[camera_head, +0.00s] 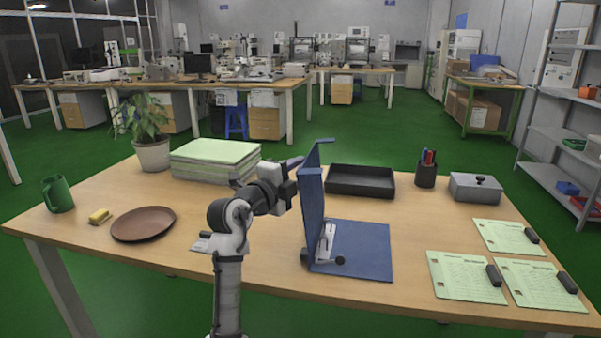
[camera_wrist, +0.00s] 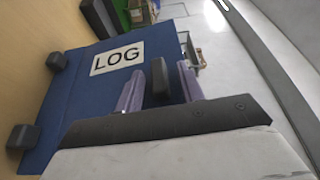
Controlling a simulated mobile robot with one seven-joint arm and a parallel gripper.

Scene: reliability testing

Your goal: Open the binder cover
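The blue binder (camera_head: 362,252) lies on the wooden table. Its cover (camera_head: 312,205) stands about upright along the left side of the base, with the metal ring mechanism (camera_head: 327,240) showing beside it. In the wrist view the cover's outer face (camera_wrist: 75,100) carries a white LOG label (camera_wrist: 117,57). My gripper (camera_head: 294,163) is at the upper left of the cover, on its outer side. In the wrist view my gripper (camera_wrist: 160,88) has its two purple fingers apart, with a dark tab (camera_wrist: 159,78) between them and gaps visible; contact with the cover is unclear.
A stack of papers (camera_head: 215,160) and a potted plant (camera_head: 148,130) stand behind my arm. A black tray (camera_head: 360,182), pen cup (camera_head: 426,174) and grey box (camera_head: 476,188) are behind and right. A plate (camera_head: 143,223) lies left. Note sheets (camera_head: 465,277) lie right.

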